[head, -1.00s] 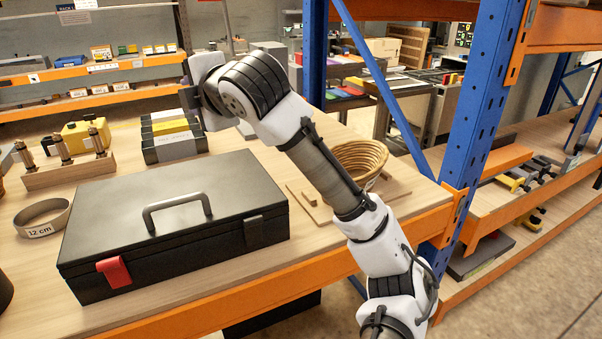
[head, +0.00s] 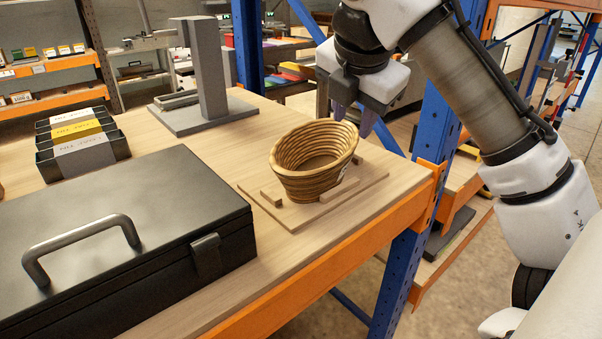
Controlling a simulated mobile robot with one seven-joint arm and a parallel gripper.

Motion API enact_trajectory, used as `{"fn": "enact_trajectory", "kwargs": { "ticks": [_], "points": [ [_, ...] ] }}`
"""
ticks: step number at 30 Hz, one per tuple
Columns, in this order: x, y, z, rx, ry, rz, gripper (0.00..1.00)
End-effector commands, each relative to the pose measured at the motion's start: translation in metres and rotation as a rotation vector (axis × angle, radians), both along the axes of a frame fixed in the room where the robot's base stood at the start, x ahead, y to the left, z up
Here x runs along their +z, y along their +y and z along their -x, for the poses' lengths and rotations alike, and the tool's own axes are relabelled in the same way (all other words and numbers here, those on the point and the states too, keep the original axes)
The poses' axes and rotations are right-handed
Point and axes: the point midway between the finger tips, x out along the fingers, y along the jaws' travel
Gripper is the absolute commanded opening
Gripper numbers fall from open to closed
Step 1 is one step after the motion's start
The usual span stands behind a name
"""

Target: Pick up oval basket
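The oval basket (head: 312,182) is a tan, coiled wicker bowl with an open top. In the head view it stands tilted on a flat wooden board with low blocks, near the table's front right corner. My gripper (head: 354,117) points down at the basket's far right rim. Its two fingers are apart, with a gap between them. One fingertip is close to the rim and the other is to its right. I cannot tell whether the fingers straddle the rim or touch it. The basket still rests on its board.
A black case (head: 110,235) with a raised handle fills the front left. A grey stand (head: 211,75) with an upright post is behind the basket. Labelled boxes (head: 82,140) lie at left. A blue rack post (head: 425,150) rises at the table's right corner.

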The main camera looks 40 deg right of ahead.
Motion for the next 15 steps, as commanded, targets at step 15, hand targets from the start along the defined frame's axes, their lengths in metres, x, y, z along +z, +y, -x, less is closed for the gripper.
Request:
{"fn": "enact_trajectory", "kwargs": {
  "ticks": [15],
  "points": [
    [-0.070, -0.021, -0.024, -0.001, 0.000, 0.000, 0.35]
  ]
}}
